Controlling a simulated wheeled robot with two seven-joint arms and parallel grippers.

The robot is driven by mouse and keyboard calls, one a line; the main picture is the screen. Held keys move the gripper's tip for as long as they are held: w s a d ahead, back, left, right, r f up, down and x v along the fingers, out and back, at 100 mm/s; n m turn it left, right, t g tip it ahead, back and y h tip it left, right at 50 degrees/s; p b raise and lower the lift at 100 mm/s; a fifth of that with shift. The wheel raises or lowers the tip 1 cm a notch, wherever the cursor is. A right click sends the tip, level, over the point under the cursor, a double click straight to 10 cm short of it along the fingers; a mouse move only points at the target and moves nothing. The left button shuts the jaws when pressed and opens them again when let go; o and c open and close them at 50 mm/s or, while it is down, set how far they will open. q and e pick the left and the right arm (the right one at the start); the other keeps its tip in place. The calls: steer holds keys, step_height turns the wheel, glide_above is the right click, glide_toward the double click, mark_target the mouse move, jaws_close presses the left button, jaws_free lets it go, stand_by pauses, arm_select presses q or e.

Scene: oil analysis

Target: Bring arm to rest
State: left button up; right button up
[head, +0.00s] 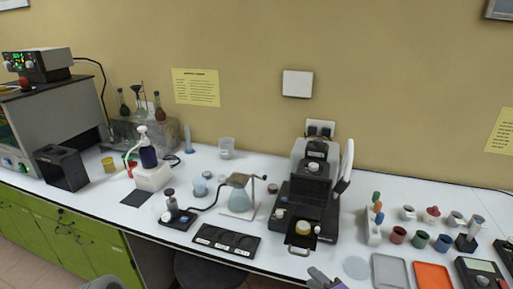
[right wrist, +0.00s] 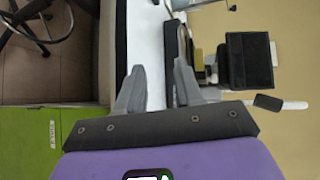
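My right gripper (head: 325,279) shows at the bottom edge of the head view, by the front edge of the white bench (head: 280,262). A black machine (head: 300,215) with a white lever stands just behind the gripper on the bench. My left gripper is not seen in either view.
A grey tray (head: 390,271) and an orange tray (head: 433,276) lie right of the gripper. Small cups (head: 398,235) stand behind them. A black holder strip (head: 227,242) and a flask (head: 240,200) are left of the machine. Green cabinets (head: 65,235) are below the bench.

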steer(key=s+a+f+n+g+h, duration=0.1)
steer(key=s+a+f+n+g, duration=0.2)
steer(key=f, duration=0.6)
steer(key=s+a+f+n+g, duration=0.2)
steer(key=s+f+g, duration=0.1)
steer(key=f, duration=0.5)
steer(key=s+a+f+n+g, duration=0.2)
steer(key=s+f+n+g, duration=0.1)
steer(key=s+f, duration=0.2)
steer(key=s+a+f+n+g+h, duration=0.1)
steer(key=s+a+f+n+g, duration=0.2)
steer(key=s+f, duration=0.3)
steer(key=s+g, duration=0.1)
steer(key=s, duration=0.2)
steer(key=shift+n, duration=0.4)
steer(key=shift+w, duration=0.1)
